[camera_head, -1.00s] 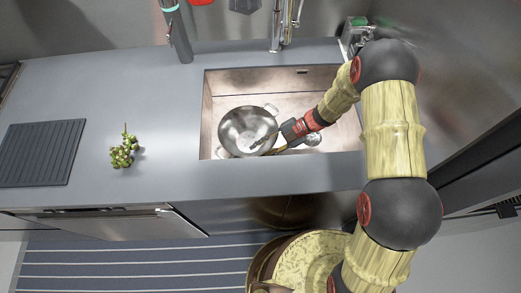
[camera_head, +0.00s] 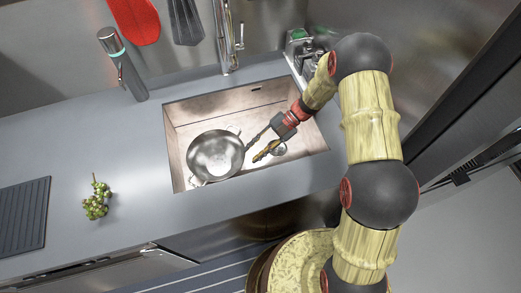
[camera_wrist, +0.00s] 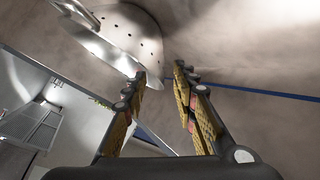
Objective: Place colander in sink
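The colander (camera_head: 216,154) is a round metal bowl with handles. It sits inside the sink (camera_head: 180,122), toward its left side. In the wrist view the colander (camera_wrist: 125,35) shows its perforated wall at the upper left, beyond my fingertips. My gripper (camera_head: 259,147) is inside the sink area, just right of the colander. The fingers are spread apart with nothing between them, as the wrist view of my gripper (camera_wrist: 160,82) shows. The gripper looks apart from the colander.
A faucet (camera_head: 226,45) stands behind the sink. A dark bottle-like cylinder (camera_head: 124,65) stands at the back left of the counter. Green grapes (camera_head: 97,200) and a ridged dark mat (camera_head: 22,215) lie on the counter to the left. The sink drain (camera_head: 278,148) shows near my gripper.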

